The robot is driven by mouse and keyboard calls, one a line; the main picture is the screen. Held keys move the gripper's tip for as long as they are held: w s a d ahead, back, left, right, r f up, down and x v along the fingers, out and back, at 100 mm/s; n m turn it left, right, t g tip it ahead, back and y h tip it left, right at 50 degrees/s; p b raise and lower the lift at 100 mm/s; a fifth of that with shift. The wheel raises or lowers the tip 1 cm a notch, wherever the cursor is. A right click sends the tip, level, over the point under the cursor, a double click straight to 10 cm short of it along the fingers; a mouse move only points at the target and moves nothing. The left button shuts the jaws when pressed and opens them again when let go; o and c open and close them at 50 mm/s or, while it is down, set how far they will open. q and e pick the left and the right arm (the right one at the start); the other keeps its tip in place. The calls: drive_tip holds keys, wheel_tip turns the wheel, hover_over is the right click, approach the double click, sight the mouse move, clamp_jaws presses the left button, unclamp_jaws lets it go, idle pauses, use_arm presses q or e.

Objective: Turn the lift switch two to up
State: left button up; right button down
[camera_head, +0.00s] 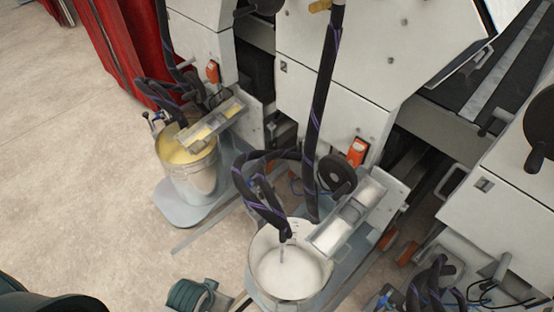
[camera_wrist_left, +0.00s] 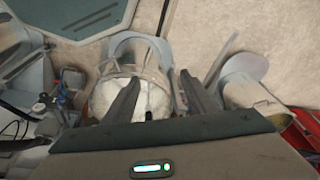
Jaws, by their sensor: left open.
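Two orange-red switch boxes show on the white machine fronts in the head view. One orange switch (camera_head: 357,152) is on the middle unit, above the bucket of white liquid. Another orange switch (camera_head: 212,72) is on the unit further left. I cannot read which is switch two or how either is set. My left gripper (camera_wrist_left: 159,76) is open and empty in its wrist view, its two dark fingers apart over the white bucket. No switch is visible between them. My left gripper is not clearly visible in the head view. My right gripper is not in view.
A bucket of white liquid (camera_head: 290,275) and a bucket of yellow liquid (camera_head: 188,165) stand before the machines. Dark hoses (camera_head: 322,110) hang into the white one. Metal troughs (camera_head: 345,215) jut out beside it. A dark green cylindrical part (camera_head: 190,295) is low in front. Floor at left is clear.

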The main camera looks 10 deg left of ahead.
use_arm(q)
drive_tip(key=w+d+r+t, duration=0.1)
drive_tip(key=w+r, duration=0.2)
drive_tip(key=r, duration=0.3)
drive_tip(key=w+d+r+t, duration=0.1)
drive_tip(key=w+d+r, duration=0.1)
drive_tip(key=r, duration=0.5)
drive_tip(key=w+d+r+m+t+h, duration=0.25)
drive_tip(key=w+d+r, duration=0.45)
drive_tip(key=w+r, duration=0.4)
drive_tip(key=w+d+r+m+t+h, duration=0.2)
drive_tip(key=w+d+r+m+t, duration=0.15)
drive_tip(key=w+d+r, duration=0.6)
drive_tip(key=w+d+r+m+t+h, duration=0.1)
drive_tip(key=w+d+r+m, duration=0.2)
drive_tip(key=r, duration=0.7)
drive_tip(key=w+d+r+m+t+h, duration=0.1)
drive_tip(key=w+d+r+m+h, duration=0.1)
drive_tip(key=r, duration=0.9)
drive_tip(key=w+d+r+m+t+h, duration=0.2)
drive_tip(key=w+d+r+m, duration=0.2)
drive_tip(key=r, duration=0.7)
drive_tip(key=shift+w+d+m, duration=0.2)
drive_tip(key=shift+w+m, duration=0.7)
drive_tip(key=shift+w, duration=0.15)
drive_tip(key=shift+w+r, duration=0.1)
